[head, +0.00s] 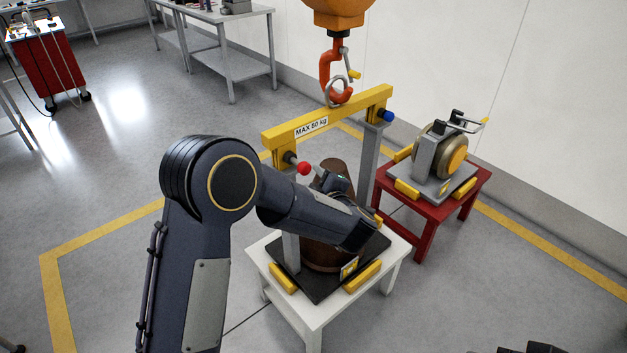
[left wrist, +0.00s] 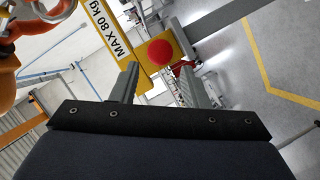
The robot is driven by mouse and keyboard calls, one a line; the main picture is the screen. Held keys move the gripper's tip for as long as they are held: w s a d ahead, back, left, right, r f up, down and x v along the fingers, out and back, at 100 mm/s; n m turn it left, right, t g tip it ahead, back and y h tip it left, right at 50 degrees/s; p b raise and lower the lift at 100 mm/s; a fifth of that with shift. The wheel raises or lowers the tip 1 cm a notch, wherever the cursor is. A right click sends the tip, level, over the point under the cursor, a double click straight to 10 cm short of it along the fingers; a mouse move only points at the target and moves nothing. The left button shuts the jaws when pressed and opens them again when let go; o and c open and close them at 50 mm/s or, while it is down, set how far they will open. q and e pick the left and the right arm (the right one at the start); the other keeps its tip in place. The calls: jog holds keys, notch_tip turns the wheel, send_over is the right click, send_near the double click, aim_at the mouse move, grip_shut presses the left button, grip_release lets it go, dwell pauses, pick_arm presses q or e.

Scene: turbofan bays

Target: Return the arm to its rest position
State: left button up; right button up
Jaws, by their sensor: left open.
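My left arm (head: 215,185) comes in from the lower left of the head view. It is bent at the elbow and its forearm reaches over a white table. My left gripper (left wrist: 160,85) is open, with two grey fingers apart and nothing between them. A red ball knob (left wrist: 160,52) shows beyond the fingertips, apart from them as far as I can tell. In the head view the same knob (head: 303,168) is on the near end of a yellow lifting beam (head: 330,124), close to my wrist. My right gripper is not in view.
The beam marked MAX 80 kg hangs from an orange hook (head: 328,75). Grey posts join it to a dark plate (head: 318,292) with a brown cylinder on the white table (head: 318,318). A red table (head: 432,211) holds another unit. Floor at left is free.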

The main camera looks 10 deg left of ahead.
pick_arm(q)
jog(key=s+a+r+m+t+h, duration=0.25)
jog(key=s+r+m+h, duration=0.35)
jog(key=r+h, duration=0.45)
jog(key=s+a+f+m+g, duration=0.1)
jog(key=s+f+m+g, duration=0.1)
jog(key=s, duration=0.8)
jog(key=s+a+f+m+g+h, duration=0.1)
jog(key=s+a+f+m+g, duration=0.1)
jog(key=s, duration=0.8)
jog(key=s+a+f+m+g, duration=0.2)
jog(key=s+f+m+g, duration=0.2)
jog(key=s, duration=0.7)
jog(key=m+g, duration=0.2)
jog(key=shift+m+h, duration=0.3)
jog(key=shift+h, duration=0.05)
